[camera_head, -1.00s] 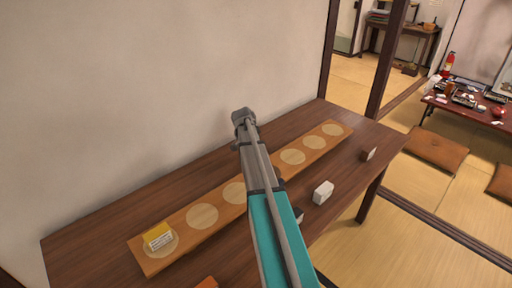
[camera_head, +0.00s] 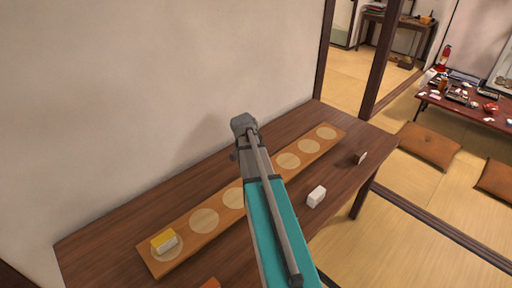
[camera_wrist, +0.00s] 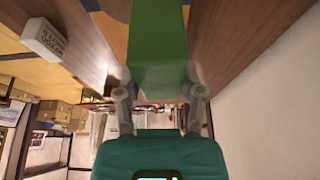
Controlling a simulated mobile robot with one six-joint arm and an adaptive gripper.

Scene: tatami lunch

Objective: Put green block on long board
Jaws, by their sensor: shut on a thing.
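The long board (camera_head: 180,233) is a light wooden strip with a row of pale circles, lying along the dark table. A yellow and white block (camera_head: 164,241) sits on its near-left circle. In the wrist view the green block (camera_wrist: 157,45) is held between the two fingertips of my gripper (camera_wrist: 157,95). The gripper is shut on it. In the head view my arm hides the gripper's fingers, the green block and the middle of the board. In the wrist view part of the board shows behind the block, but I cannot tell the height of the block above it.
The dark table (camera_head: 100,240) stands against a pale wall. A white block (camera_head: 316,196) and a small brown block (camera_head: 359,157) lie on its right side. An orange thing (camera_head: 211,283) shows at the bottom edge. A low table (camera_head: 470,108) and cushions (camera_head: 428,146) are beyond.

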